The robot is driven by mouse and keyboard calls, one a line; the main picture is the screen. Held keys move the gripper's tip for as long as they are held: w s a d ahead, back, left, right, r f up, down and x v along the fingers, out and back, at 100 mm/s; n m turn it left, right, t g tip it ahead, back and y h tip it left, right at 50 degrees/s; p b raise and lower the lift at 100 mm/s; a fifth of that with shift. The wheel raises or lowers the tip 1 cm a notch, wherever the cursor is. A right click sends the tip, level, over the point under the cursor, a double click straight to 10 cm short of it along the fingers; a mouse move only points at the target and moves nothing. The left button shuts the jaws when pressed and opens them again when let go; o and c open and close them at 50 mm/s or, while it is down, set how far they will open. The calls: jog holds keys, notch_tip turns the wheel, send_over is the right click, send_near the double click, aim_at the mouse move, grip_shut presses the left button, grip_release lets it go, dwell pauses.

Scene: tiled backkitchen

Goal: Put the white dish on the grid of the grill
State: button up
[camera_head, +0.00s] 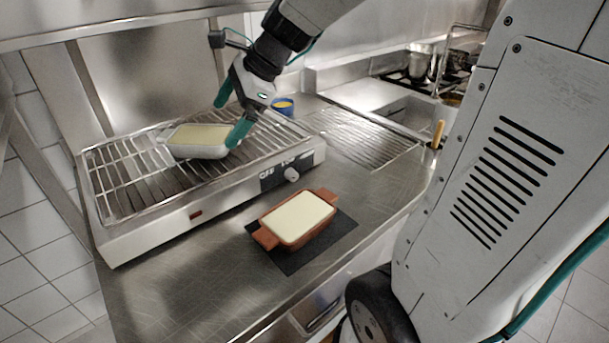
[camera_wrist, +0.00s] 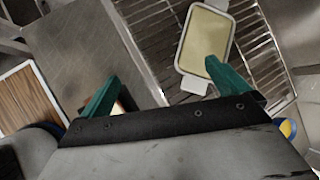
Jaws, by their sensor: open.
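The white dish (camera_head: 199,141) is a small rectangular dish with pale yellow filling. It rests on the wire grid (camera_head: 128,172) of the grill (camera_head: 160,224), near the middle of its length. My gripper (camera_head: 231,117) is open above the dish's right end, with its green fingers spread. In the wrist view my gripper (camera_wrist: 157,80) has its right finger over the dish (camera_wrist: 205,42), overlapping its lower end in the picture. Nothing is seen held between the fingers. Whether a finger touches the dish I cannot tell.
A terracotta dish (camera_head: 300,217) with pale filling sits on a dark mat (camera_head: 337,235) on the steel counter in front of the grill. A blue bowl (camera_head: 282,106) stands behind the grill's right end. A wire rack (camera_head: 362,137) lies to the right.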

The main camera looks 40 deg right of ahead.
jog(key=s+f+n+g+h, duration=0.3)
jog(key=s+n+h, duration=0.2)
jog(key=s+n, duration=1.5)
jog(key=s, duration=0.4)
jog(key=shift+d+f+n+h, duration=0.15)
jog(key=shift+d+n+h, duration=0.15)
jog(key=shift+d+h, duration=0.1)
